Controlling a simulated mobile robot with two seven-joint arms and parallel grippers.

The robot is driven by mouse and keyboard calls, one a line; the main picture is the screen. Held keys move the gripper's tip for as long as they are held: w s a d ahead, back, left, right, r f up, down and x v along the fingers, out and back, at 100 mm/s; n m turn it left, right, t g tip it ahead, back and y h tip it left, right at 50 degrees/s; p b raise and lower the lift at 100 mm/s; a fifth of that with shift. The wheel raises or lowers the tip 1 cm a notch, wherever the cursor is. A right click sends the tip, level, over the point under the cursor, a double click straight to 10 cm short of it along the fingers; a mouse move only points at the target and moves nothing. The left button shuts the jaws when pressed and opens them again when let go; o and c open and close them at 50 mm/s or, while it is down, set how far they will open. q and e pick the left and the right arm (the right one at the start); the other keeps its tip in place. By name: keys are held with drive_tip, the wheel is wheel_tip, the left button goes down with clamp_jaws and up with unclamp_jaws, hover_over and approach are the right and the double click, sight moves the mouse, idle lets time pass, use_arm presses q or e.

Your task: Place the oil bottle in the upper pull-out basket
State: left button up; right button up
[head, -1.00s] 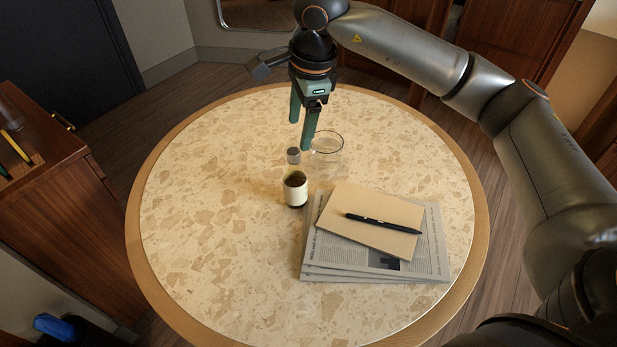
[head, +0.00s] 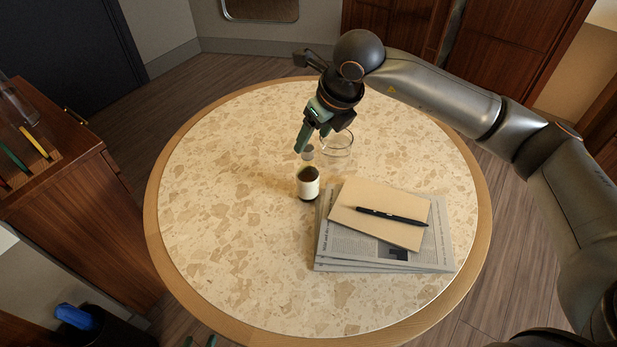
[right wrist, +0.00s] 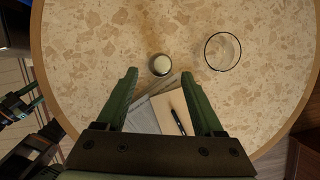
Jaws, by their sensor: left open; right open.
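The oil bottle (head: 308,185) stands upright on the round table, with a pale label, dark contents and a grey cap. In the right wrist view the bottle (right wrist: 161,65) shows from above, ahead of and between the fingertips. My right gripper (head: 312,137) is open and empty, tilted down just behind and above the bottle; its fingers also show in the right wrist view (right wrist: 159,74). The tips of my left gripper (head: 200,342) are at the bottom edge of the head view, apart and empty. No pull-out basket is in view.
A clear glass (head: 337,143) stands close behind the bottle, to the right. Newspapers (head: 335,255) with a notebook (head: 360,200) and a black pen (head: 392,216) lie right in front. The table's (head: 220,200) left side is clear. A wooden cabinet (head: 80,220) stands at left.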

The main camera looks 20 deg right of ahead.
sight(308, 148)
drive_tip(key=x, duration=0.6)
drive_tip(key=shift+w+d+f+p, duration=0.1)
drive_tip(key=shift+w+f+p, duration=0.1)
drive_tip(key=shift+f+p, duration=0.15)
clamp_jaws()
drive_tip(key=shift+r, duration=0.15)
idle(1.0)
